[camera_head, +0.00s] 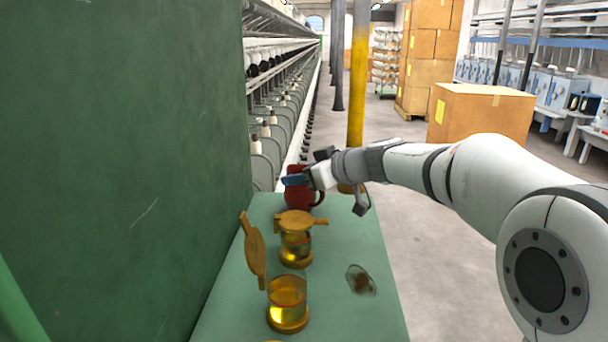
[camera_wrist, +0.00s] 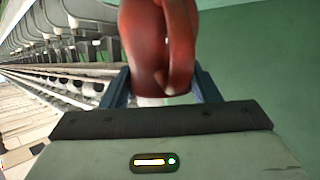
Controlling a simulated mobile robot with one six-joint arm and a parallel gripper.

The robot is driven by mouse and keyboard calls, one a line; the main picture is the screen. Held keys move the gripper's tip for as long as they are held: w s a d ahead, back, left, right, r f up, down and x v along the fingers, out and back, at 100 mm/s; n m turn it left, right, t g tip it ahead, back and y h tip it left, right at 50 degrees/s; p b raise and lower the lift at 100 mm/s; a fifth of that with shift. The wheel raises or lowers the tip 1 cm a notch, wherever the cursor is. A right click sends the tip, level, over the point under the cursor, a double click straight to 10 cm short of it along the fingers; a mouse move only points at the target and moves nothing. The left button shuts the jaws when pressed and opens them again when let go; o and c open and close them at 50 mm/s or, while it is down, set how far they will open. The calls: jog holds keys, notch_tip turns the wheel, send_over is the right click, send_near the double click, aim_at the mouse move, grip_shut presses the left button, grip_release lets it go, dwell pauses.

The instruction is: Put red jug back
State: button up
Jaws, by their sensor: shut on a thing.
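The red jug (camera_head: 300,199) is at the far end of the green table (camera_head: 233,290) in the head view, partly hidden behind my gripper (camera_head: 292,181). In the wrist view the red jug (camera_wrist: 150,40) fills the upper middle, with its handle facing the camera. My gripper's blue fingers (camera_wrist: 160,88) stand on both sides of the jug and are shut on it. I cannot tell whether the jug's base touches the table.
Two amber glass jars (camera_head: 288,302) (camera_head: 295,246) with orange lids stand nearer on the table. A green wall (camera_head: 120,150) borders the table's left. A yellow post (camera_head: 358,90) rises beyond.

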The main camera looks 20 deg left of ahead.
jog(key=shift+f, duration=0.15)
jog(key=o, duration=1.2)
jog(key=shift+r, duration=0.2)
jog(key=shift+d+r, duration=0.1)
jog(key=shift+d, duration=0.1)
jog(key=v, duration=1.1)
jog(key=shift+s+d+r+b, duration=0.1)
jog(key=shift+s+d+b, duration=0.15)
jog(key=shift+b, duration=0.05)
